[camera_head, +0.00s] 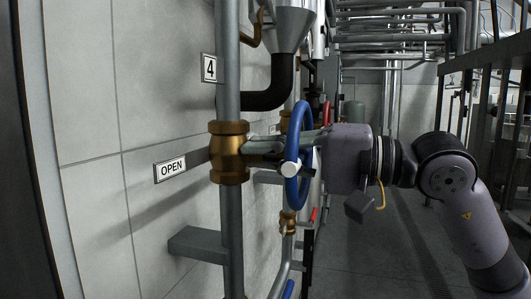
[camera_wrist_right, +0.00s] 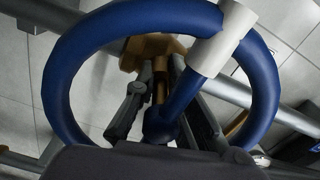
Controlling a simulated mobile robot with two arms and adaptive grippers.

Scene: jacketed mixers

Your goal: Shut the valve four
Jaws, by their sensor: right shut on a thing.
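Valve four has a blue handwheel (camera_head: 293,153) with a white sleeve (camera_head: 291,169) on its rim. A brass body (camera_head: 229,152) on a vertical grey pipe carries it, below a sign reading 4 (camera_head: 209,68). In the wrist view the blue wheel (camera_wrist_right: 62,75) fills the frame, with the white sleeve (camera_wrist_right: 222,40) at upper right. My right gripper (camera_head: 302,146) reaches in from the right, its fingers through the wheel. In the wrist view the right gripper (camera_wrist_right: 163,105) has a finger on each side of a blue spoke near the hub. My left gripper is not in view.
An OPEN sign (camera_head: 170,168) is on the tiled wall left of the valve. A grey bracket (camera_head: 199,243) juts out below it. A red handwheel (camera_head: 326,113) and more pipes stand behind. Dark railings (camera_head: 490,100) run along the right. The floor (camera_head: 385,245) at lower centre is clear.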

